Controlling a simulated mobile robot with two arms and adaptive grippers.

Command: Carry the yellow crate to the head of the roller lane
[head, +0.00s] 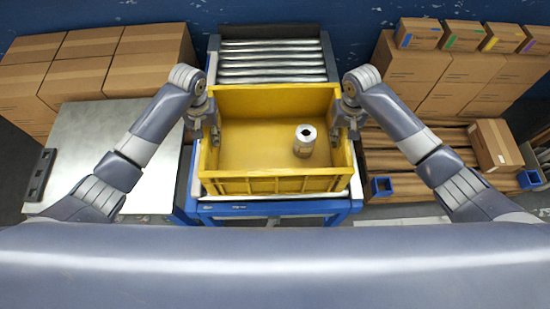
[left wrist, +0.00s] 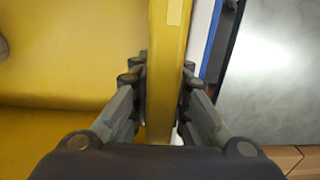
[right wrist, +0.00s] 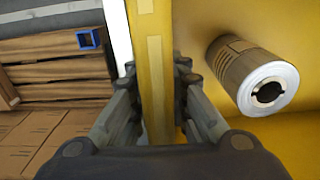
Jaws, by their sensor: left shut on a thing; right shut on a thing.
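The yellow crate (head: 265,186) is level at the near end of the roller lane (head: 272,62), over its blue frame. Whether the crate's underside touches the rollers is hidden.
A metal table (head: 90,140) stands to the left. Cardboard boxes (head: 80,60) are stacked behind it. More boxes (head: 415,75) and wooden pallets (head: 400,160) lie to the right. The rollers beyond the crate are bare up to the blue wall.

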